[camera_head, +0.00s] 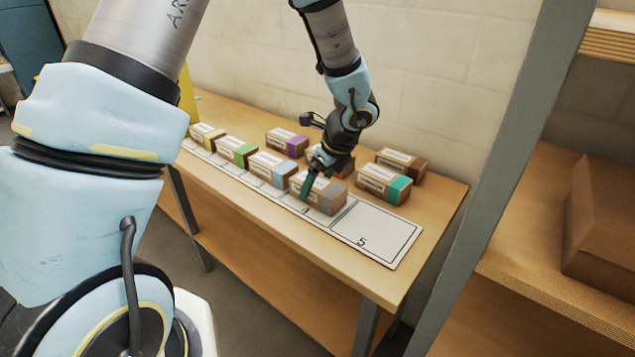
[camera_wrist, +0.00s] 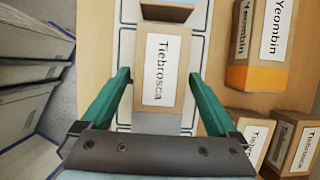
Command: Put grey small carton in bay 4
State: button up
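The grey small carton (camera_head: 332,199), brown with a grey band at its right end, stands on the white bay strip at bay 4 (camera_head: 307,211), whose number shows in front of it. I cannot tell whether it rests fully flat. My gripper (camera_head: 316,186) is low over the carton, with one green finger in front of it. In the wrist view the carton (camera_wrist: 162,75), labelled Tiebrosca, lies between the two spread fingers of my gripper (camera_wrist: 160,76), with narrow gaps beside it. The fingers look open.
Bay 5 (camera_head: 376,230) is empty. A blue-banded carton (camera_head: 272,169) stands left of the grey one, with green (camera_head: 238,150) and yellow (camera_head: 206,136) ones beyond. Teal (camera_head: 385,184), brown (camera_head: 401,164), orange (camera_head: 343,166) and purple (camera_head: 287,142) ones stand behind the strip.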

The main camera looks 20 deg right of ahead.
jog(key=shift+o, duration=0.2)
jog(key=v, duration=1)
jog(key=shift+s+r+b, duration=0.15)
jog(key=shift+r+b, duration=0.15)
jog(key=shift+r, duration=0.1)
jog(key=a+n+g+h, duration=0.2)
jog(key=a+n, duration=2.7)
jog(key=a, duration=0.3)
jog(key=shift+s+f, duration=0.15)
jog(key=shift+f, duration=0.05)
